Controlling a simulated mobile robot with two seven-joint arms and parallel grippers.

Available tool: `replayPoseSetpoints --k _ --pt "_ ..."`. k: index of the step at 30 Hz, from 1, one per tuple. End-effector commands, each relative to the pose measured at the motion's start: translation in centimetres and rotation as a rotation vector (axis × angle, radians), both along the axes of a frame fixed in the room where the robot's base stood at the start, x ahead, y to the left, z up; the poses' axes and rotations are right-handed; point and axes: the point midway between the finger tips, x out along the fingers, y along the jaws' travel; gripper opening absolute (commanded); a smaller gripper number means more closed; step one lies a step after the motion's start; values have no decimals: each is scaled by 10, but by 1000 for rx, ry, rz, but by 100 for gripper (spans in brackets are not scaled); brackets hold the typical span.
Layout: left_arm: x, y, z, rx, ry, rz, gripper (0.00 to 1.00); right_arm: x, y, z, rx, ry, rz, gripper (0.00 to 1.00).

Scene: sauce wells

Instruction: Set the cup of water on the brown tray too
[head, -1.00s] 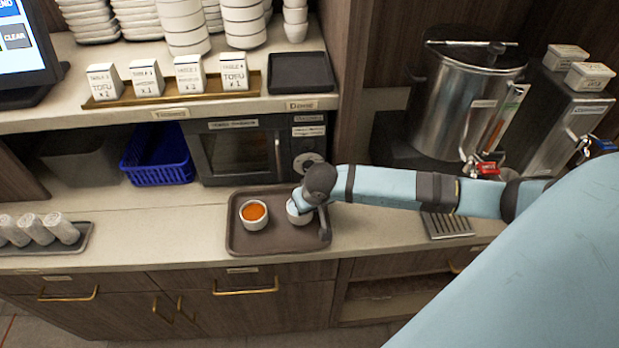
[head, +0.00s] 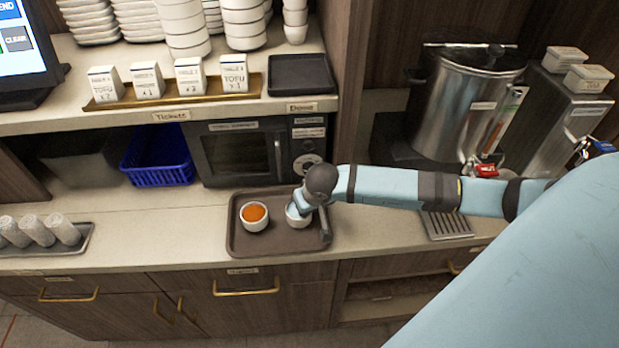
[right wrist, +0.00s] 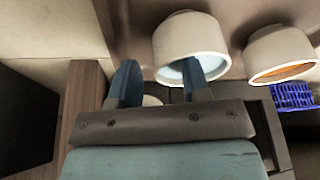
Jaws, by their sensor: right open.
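The brown tray (head: 240,240) lies on the counter. The white cup of water (head: 297,219) stands on it, right of a white cup of orange sauce (head: 254,225). In the right wrist view the cup of water (right wrist: 185,32) shows pale blue inside, with the sauce cup (right wrist: 283,52) beside it. My right gripper (head: 301,204) is at the cup of water's rim, partly hiding it in the head view. In the right wrist view its fingers (right wrist: 160,80) are apart, one overlapping the cup's opening; I cannot tell whether they touch it. My left gripper is out of view.
A steel urn (head: 468,105) with a red tap and a drip grate (head: 447,224) are at the right. A microwave (head: 240,152) and a blue basket (head: 158,157) stand behind the tray. Rolled towels (head: 38,230) lie at the far left. Counter left of the tray is clear.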

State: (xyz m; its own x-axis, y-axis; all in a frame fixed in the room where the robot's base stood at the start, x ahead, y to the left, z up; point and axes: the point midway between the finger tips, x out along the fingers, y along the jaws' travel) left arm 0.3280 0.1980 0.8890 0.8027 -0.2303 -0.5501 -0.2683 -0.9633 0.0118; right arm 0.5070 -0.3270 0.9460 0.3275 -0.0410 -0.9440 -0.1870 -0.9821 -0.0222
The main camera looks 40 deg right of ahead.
Motion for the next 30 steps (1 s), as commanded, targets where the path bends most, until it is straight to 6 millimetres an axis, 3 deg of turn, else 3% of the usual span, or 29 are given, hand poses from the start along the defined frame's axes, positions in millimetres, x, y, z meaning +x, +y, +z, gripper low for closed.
replayPoseSetpoints --k 1,3,10,17,20,23,26,27,30 --pt "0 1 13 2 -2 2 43 -3 0 17 -2 -2 1 43" --pt "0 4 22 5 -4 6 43 -8 0 33 -2 -3 2 43" --pt "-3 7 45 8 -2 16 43 -24 2 77 -2 -1 2 43" --pt "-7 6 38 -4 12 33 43 -33 4 98 1 0 -1 43" --pt "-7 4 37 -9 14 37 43 -41 17 95 69 24 -27 43" --pt "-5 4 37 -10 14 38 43 -60 58 84 294 107 -127 43" --pt "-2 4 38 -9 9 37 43 -87 122 81 664 280 -340 43" --pt "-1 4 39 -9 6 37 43 -98 148 86 829 376 -460 43" --pt "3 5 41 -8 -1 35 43 -114 199 109 1221 661 -802 43"
